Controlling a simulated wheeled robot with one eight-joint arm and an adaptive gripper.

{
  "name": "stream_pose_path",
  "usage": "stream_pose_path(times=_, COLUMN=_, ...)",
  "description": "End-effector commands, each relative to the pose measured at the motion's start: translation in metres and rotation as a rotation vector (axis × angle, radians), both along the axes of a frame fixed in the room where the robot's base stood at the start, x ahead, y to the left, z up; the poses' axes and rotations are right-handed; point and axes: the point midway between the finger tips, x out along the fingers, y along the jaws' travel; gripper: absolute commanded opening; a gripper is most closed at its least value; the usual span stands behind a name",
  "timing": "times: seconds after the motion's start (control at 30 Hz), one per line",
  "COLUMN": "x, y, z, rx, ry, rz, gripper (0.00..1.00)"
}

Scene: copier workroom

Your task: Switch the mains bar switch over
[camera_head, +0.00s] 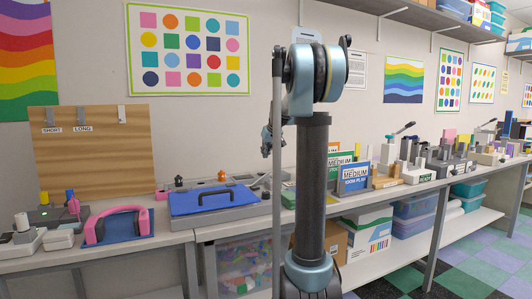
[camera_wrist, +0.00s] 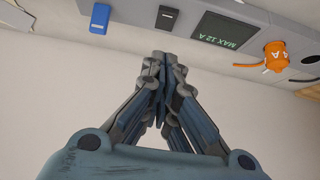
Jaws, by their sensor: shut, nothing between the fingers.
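The mains bar is a grey strip (camera_wrist: 190,42) along the top of the wrist view. It carries a blue block (camera_wrist: 100,18), a small black piece with a pale mark (camera_wrist: 167,17), a dark panel reading "MAX 12 A" (camera_wrist: 226,30) and an orange plug marked A (camera_wrist: 275,57). Which piece is the switch, and its position, I cannot tell for sure. My gripper (camera_wrist: 165,60) is shut and empty, its tips just below the bar in the picture, seemingly apart from it. In the head view my gripper (camera_head: 266,142) is small, partly hidden by my arm.
Upright signs (camera_head: 355,177) stand right of my arm. A wooden board (camera_head: 95,150) leans on the wall.

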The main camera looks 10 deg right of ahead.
Motion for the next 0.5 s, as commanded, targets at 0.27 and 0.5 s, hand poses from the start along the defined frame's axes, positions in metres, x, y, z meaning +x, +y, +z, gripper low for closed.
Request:
stream_pose_path(times=0.27, x=0.029, y=0.008, z=-0.038, rx=-0.001, ry=0.0, rz=0.001, gripper=0.0)
stream_pose_path(times=0.5, x=0.028, y=0.008, z=-0.069, rx=0.0, ry=0.0, rz=0.0, gripper=0.0)
